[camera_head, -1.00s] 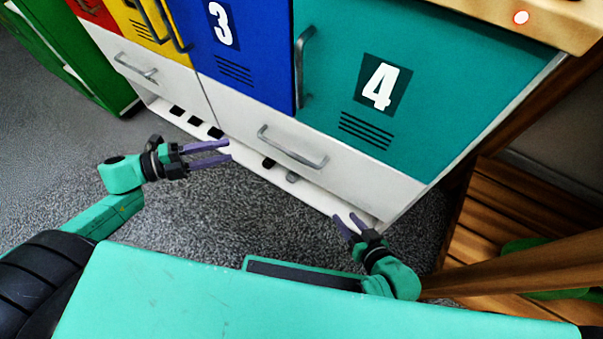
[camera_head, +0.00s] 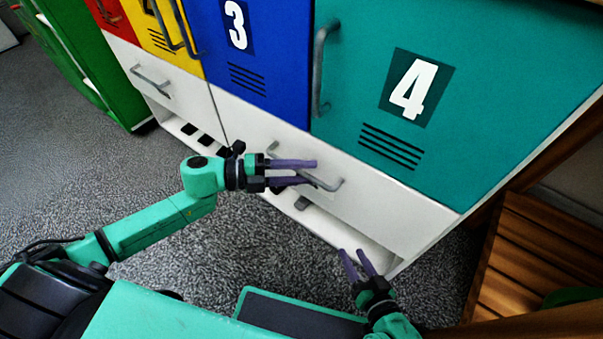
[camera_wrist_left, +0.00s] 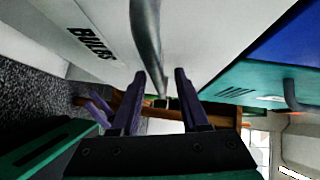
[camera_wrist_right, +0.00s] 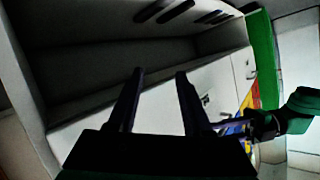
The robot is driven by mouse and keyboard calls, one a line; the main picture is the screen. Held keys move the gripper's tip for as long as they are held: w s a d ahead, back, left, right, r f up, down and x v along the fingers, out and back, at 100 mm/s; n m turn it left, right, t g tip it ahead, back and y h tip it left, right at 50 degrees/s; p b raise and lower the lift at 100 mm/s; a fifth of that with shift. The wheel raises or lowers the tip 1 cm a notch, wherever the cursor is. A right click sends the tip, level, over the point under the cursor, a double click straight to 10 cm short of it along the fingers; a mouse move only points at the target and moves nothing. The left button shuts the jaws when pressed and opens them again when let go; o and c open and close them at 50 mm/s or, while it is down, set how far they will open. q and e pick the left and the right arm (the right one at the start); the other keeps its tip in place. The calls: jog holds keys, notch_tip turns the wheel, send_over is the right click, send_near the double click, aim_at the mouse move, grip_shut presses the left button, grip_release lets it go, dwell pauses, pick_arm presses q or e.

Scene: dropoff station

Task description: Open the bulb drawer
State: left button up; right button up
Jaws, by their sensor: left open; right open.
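The bulb drawer (camera_head: 385,208) is a white front below lockers 3 and 4, and it is shut. In the left wrist view its front (camera_wrist_left: 100,12) carries the label BULBS (camera_wrist_left: 92,43). Its grey bar handle (camera_head: 325,183) is partly hidden by my left gripper (camera_head: 314,172) in the head view. My left gripper is open, with its fingers at the handle. In the left wrist view the handle (camera_wrist_left: 147,35) runs between the two fingertips; contact cannot be told. My right gripper (camera_head: 352,252) is open and empty, low in front of the cabinet's lower shelf, clear of the handle.
The teal locker door 4 (camera_head: 455,120) and blue locker door 3 (camera_head: 270,60) stand above, with vertical handles. An open white shelf (camera_head: 340,232) runs below the drawer. A wooden slatted bench (camera_head: 510,250) is at right. Grey floor (camera_head: 120,130) is free at left.

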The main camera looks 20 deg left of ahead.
pick_arm(q)
grip_shut()
dwell(1.4)
